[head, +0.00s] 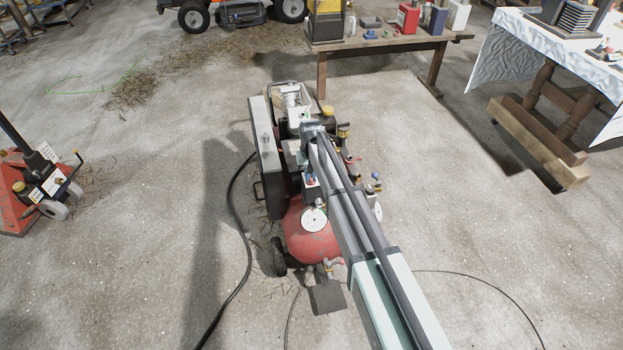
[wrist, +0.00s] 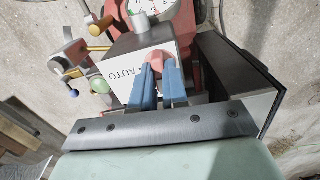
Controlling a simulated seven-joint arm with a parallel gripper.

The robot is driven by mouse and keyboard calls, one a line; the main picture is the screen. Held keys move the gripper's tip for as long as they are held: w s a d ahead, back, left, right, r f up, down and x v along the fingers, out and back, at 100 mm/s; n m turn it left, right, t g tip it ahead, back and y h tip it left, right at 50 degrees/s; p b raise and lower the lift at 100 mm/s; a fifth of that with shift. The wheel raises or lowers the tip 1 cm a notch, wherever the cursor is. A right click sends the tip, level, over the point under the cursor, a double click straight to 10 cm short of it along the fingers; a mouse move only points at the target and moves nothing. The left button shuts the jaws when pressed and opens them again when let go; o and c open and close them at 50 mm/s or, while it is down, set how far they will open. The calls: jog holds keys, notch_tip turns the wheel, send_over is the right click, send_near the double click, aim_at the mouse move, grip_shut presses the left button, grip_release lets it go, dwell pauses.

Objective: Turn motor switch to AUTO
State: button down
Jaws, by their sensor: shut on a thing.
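The "AUTO" lettering is beside the knob; the knob's pointer and any other marking are hidden by the fingers. In the head view the box is part of a compressor with a red tank (head: 304,238).
Round gauges, such as the white one (head: 314,219), and valves with coloured handles (wrist: 100,28) sit close to the switch box. A black hose (head: 238,215) lies on the floor to the left. A wooden table (head: 390,45) stands behind; open floor lies on both sides.

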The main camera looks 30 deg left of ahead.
jog(key=m, duration=0.4)
jog(key=shift+m, duration=0.5)
jog(key=m, duration=0.3)
jog(key=shift+m, duration=1.5)
jog(key=shift+m, duration=0.7)
jog(key=m, duration=0.3)
jog(key=shift+m, duration=0.4)
jog(key=c, duration=0.8)
grip_release()
